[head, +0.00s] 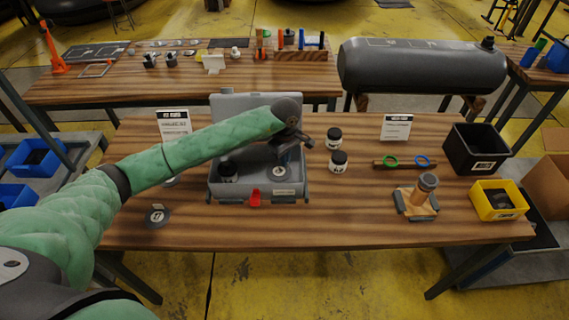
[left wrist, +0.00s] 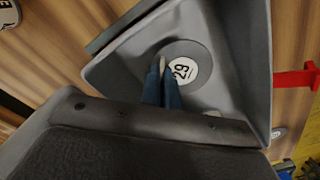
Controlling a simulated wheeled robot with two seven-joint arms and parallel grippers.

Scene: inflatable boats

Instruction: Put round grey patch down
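The round grey patch (head: 279,173) has a white label with a number and is inside the open grey case (head: 222,189) on the near table. In the left wrist view the patch (left wrist: 203,54) shows flat side up within the case walls (left wrist: 248,50). My left gripper (head: 283,158) reaches down into the case above the patch. Its fingers (left wrist: 163,75) are close together at the patch and look shut on it; the contact is partly hidden. Whether the patch touches the case floor is hard to tell. My right gripper is not in view.
Another round patch (head: 157,216) lies left of the case. The table's front middle is clear.

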